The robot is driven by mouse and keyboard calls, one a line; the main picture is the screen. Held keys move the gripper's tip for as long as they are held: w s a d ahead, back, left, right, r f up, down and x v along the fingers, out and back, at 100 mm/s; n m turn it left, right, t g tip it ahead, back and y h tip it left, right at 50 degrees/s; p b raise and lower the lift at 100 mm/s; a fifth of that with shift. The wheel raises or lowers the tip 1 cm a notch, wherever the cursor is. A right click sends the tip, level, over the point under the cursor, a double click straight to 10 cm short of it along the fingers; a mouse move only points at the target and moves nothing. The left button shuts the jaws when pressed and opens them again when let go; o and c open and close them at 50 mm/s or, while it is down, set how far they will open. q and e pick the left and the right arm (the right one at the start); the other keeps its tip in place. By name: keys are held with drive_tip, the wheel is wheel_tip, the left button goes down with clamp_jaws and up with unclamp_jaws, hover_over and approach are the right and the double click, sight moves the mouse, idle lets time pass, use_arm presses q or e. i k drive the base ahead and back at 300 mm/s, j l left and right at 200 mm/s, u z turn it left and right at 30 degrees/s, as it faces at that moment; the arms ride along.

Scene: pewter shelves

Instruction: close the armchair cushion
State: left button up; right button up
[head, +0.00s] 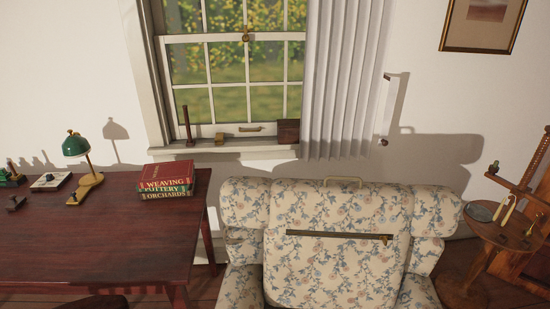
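The armchair (240,205) stands at the bottom middle of the head view, covered in cream cloth with blue and pink flowers. Its back cushion (330,265) fills the middle between the two sides. A long dark brown strip (335,234), like a zip or slit, runs across the cushion. A small brass-coloured pull (387,239) sits at the strip's right end. I cannot tell whether the strip is an open gap.
A dark red table (90,240) on the left holds stacked books (166,179), a green lamp (76,145) and small items. A small round wooden table (505,235) with tools stands at the right. Behind are a window (240,75) and a pale curtain (335,80).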

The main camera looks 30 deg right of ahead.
sight(323, 249)
drive_tip(key=z, duration=1.3)
